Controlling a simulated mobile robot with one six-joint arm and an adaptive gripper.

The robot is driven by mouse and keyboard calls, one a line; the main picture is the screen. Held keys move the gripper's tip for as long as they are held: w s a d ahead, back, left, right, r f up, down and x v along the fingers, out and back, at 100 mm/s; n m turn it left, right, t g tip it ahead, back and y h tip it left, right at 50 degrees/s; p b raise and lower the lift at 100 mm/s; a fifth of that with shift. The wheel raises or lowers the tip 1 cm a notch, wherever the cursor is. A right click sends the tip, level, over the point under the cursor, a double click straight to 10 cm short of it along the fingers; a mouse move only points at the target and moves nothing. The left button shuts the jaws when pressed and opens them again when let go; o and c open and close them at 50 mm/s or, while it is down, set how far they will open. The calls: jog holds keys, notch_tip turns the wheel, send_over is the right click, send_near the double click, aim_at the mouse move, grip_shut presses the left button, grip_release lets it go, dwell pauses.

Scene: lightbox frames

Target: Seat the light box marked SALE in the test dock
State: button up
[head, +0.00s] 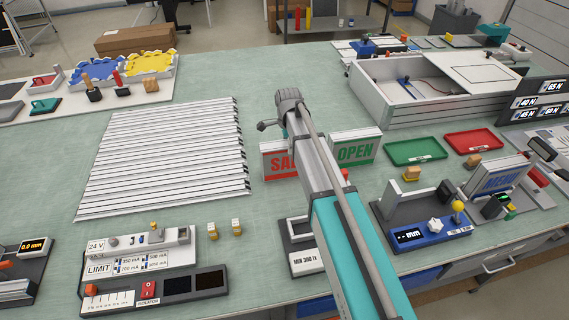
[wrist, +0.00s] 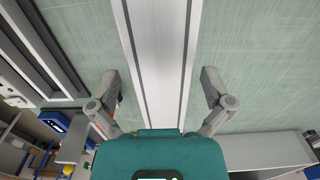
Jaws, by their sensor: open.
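The light box marked SALE (head: 270,163) stands upright on the green table in the head view, white with red lettering. My arm hides its right part. My gripper (head: 290,98) is at the far end of the arm, beyond and above this box in the picture. In the wrist view my gripper (wrist: 163,90) is open, one finger on each side of a silver-white bar (wrist: 162,50) with two grey grooves. The fingers look apart from the bar, and I cannot tell which object it is. No station is legibly marked as the test dock.
A light box marked OPEN (head: 356,150) stands close on the right. White strips (head: 165,160) lie to the left. Green (head: 415,151) and red (head: 474,141) trays lie to the right. A blue-lettered light box (head: 497,180) leans in a grey station. A panel marked LIMIT (head: 140,262) stands front left.

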jog(key=shift+f+b, duration=1.05)
jog(key=shift+f, duration=0.25)
jog(key=c, duration=1.3)
jog(key=shift+o, duration=0.2)
jog(key=shift+r, duration=0.1)
notch_tip(320, 180, up, 10)
jog(key=p, duration=1)
